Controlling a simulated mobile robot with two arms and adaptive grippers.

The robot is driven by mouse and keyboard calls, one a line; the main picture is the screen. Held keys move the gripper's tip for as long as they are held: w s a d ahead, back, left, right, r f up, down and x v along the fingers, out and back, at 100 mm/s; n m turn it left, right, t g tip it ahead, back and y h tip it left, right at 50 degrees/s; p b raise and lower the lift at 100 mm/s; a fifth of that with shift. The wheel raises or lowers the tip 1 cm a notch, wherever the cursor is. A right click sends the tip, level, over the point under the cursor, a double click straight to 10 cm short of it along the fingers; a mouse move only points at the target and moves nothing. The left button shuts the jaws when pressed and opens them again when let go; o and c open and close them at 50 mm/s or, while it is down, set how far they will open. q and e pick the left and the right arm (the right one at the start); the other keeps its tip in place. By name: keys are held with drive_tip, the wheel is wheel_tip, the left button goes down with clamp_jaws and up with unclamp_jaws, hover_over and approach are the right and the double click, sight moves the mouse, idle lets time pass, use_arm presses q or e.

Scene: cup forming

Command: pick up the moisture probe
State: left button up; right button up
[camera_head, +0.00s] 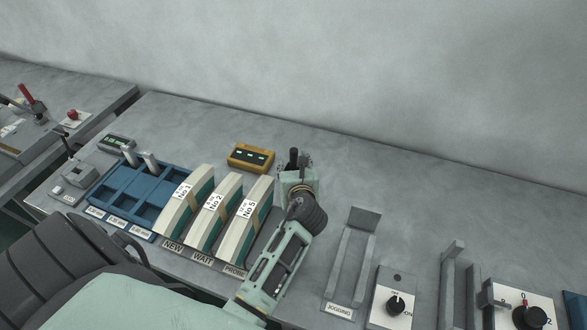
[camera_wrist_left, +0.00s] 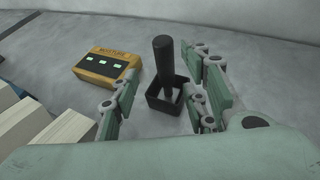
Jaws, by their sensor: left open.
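The moisture probe (camera_wrist_left: 163,58) is a black upright handle standing in a small black square holder (camera_wrist_left: 153,101). In the head view the probe's dark top (camera_head: 293,155) shows just behind my left gripper, which hides the holder. My left gripper (camera_head: 298,178) is open. In the left wrist view its fingers (camera_wrist_left: 160,85) stand to the left and right of the probe and holder, with visible gaps. The probe is still in its holder, not gripped. My right gripper is not in view.
A yellow moisture meter (camera_head: 251,157) lies left of the probe. Several paper stacks labelled No.1, No.2 and No.5 (camera_head: 247,222) stand close left of my gripper. A blue tray (camera_head: 118,184) is further left. A metal bracket (camera_head: 365,219) and switch panel (camera_head: 394,301) are right.

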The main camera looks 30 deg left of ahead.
sight(295, 161)
use_arm(q)
drive_tip(key=x, duration=0.5)
drive_tip(key=shift+w+f, duration=0.25)
drive_tip(key=shift+w, duration=0.25)
drive_tip(key=shift+d, duration=0.1)
clamp_jaws()
